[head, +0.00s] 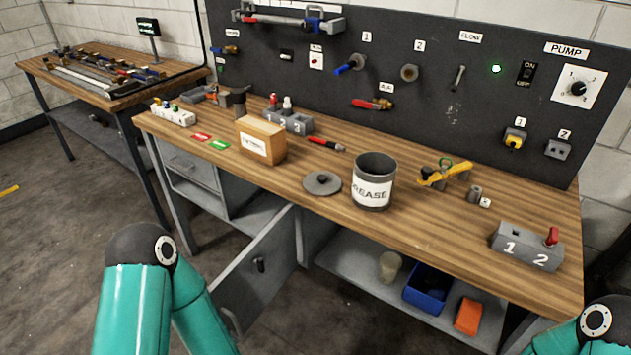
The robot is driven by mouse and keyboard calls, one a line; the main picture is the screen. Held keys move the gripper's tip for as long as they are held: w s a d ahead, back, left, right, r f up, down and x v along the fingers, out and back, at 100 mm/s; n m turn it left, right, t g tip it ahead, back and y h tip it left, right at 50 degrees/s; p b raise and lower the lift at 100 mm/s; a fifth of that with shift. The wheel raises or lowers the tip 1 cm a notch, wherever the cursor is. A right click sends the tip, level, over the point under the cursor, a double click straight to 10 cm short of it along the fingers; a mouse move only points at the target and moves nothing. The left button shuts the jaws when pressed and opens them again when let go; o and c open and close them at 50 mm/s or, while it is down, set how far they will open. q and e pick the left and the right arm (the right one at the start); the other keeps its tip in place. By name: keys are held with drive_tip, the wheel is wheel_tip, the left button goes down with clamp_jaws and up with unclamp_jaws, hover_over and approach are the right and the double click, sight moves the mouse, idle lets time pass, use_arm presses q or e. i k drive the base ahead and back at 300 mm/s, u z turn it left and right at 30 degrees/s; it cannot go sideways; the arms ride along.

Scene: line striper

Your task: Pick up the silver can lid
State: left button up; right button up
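The silver-grey can lid (322,183) lies flat on the wooden workbench, with a small dark knob at its middle. It is just left of the open dark can labelled GREASE (374,183), apart from it or nearly so. My two teal arms show only in part, at the lower left and the lower right corner. Neither gripper shows in the head view, so nothing can be seen of what they hold. The lid is not covered by anything.
A cardboard box (262,141) stands left of the lid. A yellow tool (445,174) and a grey block marked 1 and 2 (527,246) are to the right. The cabinet door (258,268) below hangs open. The bench front near the lid is clear.

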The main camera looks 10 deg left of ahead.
sight(321, 183)
drive_tip(key=i, duration=0.85)
drive_tip(key=z, duration=0.05)
